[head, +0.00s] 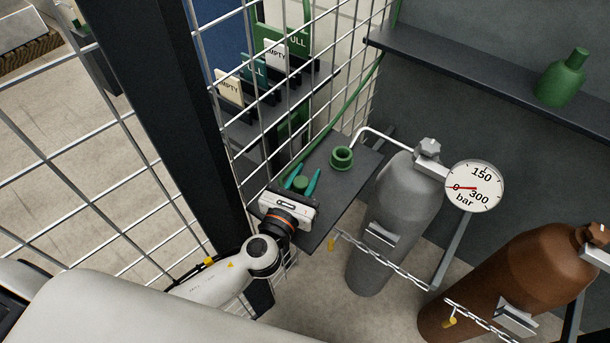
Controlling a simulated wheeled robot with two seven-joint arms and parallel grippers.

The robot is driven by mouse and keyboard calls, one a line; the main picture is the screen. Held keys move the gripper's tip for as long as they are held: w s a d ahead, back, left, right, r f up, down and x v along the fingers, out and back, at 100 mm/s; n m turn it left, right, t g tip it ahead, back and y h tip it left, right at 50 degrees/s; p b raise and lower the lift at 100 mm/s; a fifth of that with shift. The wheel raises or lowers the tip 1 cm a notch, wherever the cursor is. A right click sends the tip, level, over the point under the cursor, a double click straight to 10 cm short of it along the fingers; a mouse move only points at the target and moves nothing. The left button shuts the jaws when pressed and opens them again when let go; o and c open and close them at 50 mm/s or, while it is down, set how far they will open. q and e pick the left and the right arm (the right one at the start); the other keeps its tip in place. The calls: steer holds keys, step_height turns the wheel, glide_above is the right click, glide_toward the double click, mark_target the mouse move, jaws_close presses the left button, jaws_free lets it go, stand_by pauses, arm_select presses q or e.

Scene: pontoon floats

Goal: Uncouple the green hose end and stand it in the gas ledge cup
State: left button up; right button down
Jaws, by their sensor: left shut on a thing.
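My left gripper (301,182) reaches over the dark gas ledge (322,210) with its teal fingers shut on the green hose end (300,184). The green hose (345,110) runs from there up along the mesh to the top of the view. The green ledge cup (342,158) stands on the ledge just beyond and right of the fingers, its top open. The hose end is apart from the cup; its height above the ledge is hard to tell. A pale bent pipe (385,133) runs from the grey cylinder (395,205) towards the cup. My right gripper is out of view.
Wire mesh (225,95) and a dark post (165,90) stand left of the ledge. A gauge (474,187) reads about 0 bar. A chain (390,265) crosses before the grey and brown cylinders (535,270). A green bottle (562,78) stands on a back shelf (480,70).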

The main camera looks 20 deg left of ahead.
arm_select(q)
steer(key=shift+f, duration=0.4)
steer(key=o, duration=1.1)
steer(key=s+b, duration=0.1)
steer(key=s, duration=0.3)
steer(key=s+a+b, duration=0.1)
steer(key=s, duration=0.3)
steer(key=s+b, duration=0.2)
steer(key=s, duration=0.2)
steer(key=shift+a, duration=0.25)
